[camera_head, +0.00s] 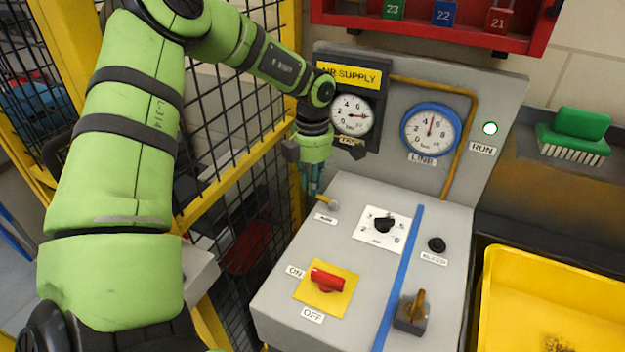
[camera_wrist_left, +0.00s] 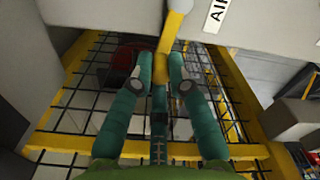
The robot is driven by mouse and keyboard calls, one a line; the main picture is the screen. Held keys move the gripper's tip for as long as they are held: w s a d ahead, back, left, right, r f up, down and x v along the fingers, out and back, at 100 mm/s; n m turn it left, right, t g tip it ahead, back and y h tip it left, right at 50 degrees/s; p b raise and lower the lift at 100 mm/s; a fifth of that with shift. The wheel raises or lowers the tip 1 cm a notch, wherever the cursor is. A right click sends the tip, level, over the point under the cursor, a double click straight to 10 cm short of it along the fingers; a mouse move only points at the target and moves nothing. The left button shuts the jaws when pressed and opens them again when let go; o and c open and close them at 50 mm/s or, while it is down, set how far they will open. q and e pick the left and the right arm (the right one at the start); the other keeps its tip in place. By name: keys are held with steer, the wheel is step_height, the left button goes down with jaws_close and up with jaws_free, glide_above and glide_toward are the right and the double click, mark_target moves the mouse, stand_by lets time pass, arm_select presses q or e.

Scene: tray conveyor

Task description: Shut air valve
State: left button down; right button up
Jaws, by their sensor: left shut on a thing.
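The air valve is a yellow lever (camera_wrist_left: 171,36) on the left side of the grey console, by a label reading AIR. In the head view its knobbed end (camera_head: 333,205) shows on the console's left edge. My left gripper (camera_head: 313,178) points down at that edge, beside the lever. In the wrist view its teal fingers (camera_wrist_left: 162,72) are closed around the lever. The lever's gripped end is partly hidden between the fingers. The air supply gauge (camera_head: 351,115) and the blue-rimmed line gauge (camera_head: 430,133) stand behind. My right gripper is not in view.
The console top holds a red switch (camera_head: 327,280), a black dial (camera_head: 384,224), a bleed button (camera_head: 437,244) and a brass lever (camera_head: 416,306). A yellow mesh fence (camera_head: 230,180) stands close on the left. A yellow bin (camera_head: 560,290) is at right. The run lamp (camera_head: 490,128) glows.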

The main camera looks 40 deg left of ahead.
arm_select(q)
steer(key=b, duration=0.1)
steer(key=n+b, duration=0.1)
steer(key=b, duration=0.1)
steer(key=shift+s+d+f+n, duration=0.1)
steer(key=shift+s+f+n, duration=0.15)
steer(key=shift+s+n, duration=0.1)
steer(key=shift+s+r+n, duration=0.15)
steer(key=shift+r+n, duration=0.1)
steer(key=c, duration=1.2)
jaws_free()
step_height(320, 180, up, 12)
steer(key=shift+r, duration=0.1)
